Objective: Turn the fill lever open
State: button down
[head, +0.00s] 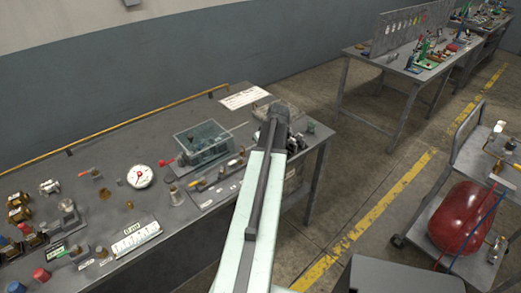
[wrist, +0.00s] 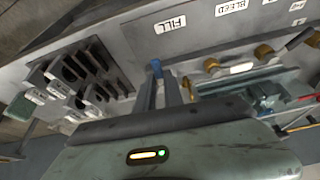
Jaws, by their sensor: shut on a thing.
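The fill lever (wrist: 156,66) shows as a small blue piece just below the FILL label (wrist: 171,24) in the wrist view. My gripper (wrist: 163,82) is shut on the lever, with its two dark fingers reaching up to it. The fingers hide most of the lever, so its angle cannot be told. In the head view my own arm covers the lever and the gripper's tips at the right end of the bench (head: 165,255).
In the wrist view, brass fittings (wrist: 263,52) sit right of the lever and a dark slotted block (wrist: 75,75) left. A clear box (head: 203,143) and a dial gauge (head: 140,176) stand on the bench. A cart with a red tank (head: 470,218) stands at right.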

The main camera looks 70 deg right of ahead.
jog(key=shift+d+n, duration=0.1)
jog(key=shift+n, duration=0.3)
jog(key=c, duration=1.5)
grip_release()
jog(key=shift+o, duration=0.2)
jog(key=shift+s+r, duration=0.1)
jog(key=p+v, duration=0.7)
jog(key=shift+r, duration=0.25)
jog(key=shift+s+d, duration=0.1)
jog(key=shift+s, duration=0.05)
